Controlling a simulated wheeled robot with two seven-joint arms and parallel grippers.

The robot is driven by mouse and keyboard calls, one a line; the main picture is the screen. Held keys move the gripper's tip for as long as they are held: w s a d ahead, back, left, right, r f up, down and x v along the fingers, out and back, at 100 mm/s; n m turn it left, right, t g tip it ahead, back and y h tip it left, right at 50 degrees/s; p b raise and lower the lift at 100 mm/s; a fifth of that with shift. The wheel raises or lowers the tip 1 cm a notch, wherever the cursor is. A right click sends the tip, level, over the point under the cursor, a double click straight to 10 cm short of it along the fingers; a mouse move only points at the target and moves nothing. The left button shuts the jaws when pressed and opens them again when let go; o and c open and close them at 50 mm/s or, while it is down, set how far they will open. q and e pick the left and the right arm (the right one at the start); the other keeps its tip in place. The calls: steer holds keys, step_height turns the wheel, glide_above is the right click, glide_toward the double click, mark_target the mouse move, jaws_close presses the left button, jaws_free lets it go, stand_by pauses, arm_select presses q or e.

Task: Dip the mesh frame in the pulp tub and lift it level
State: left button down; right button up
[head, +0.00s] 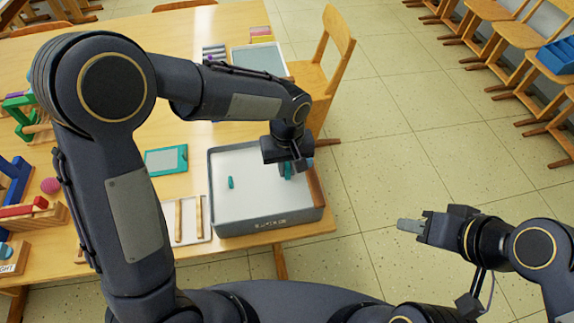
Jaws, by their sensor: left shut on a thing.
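The pulp tub (217,212) is a grey rectangular tub filled with white pulp, at the table's right front corner. My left gripper (286,172) points down into the tub's right side and is shut on a teal piece, mostly hidden by the gripper. Another small teal piece (230,182) pokes out of the pulp further left. The two may be parts of one mesh frame under the pulp, but I cannot tell. A teal-framed grey panel (166,160) lies on the table left of the tub. My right gripper (410,225) is over the floor, away from the tub; its finger gap cannot be made out.
A white tray with wooden sticks (188,240) stands beside the tub's left side. A grey-topped tray (258,60) lies behind it. A wooden chair (325,75) stands at the table's right edge. Coloured blocks (22,210) crowd the left.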

arm_select(q)
steer(key=shift+r, duration=0.15)
steer(key=shift+r+p, duration=2.65)
steer(key=shift+r, duration=0.75)
step_height(320, 180, up, 5)
steer(key=p, duration=0.3)
steer(key=shift+p, duration=0.35)
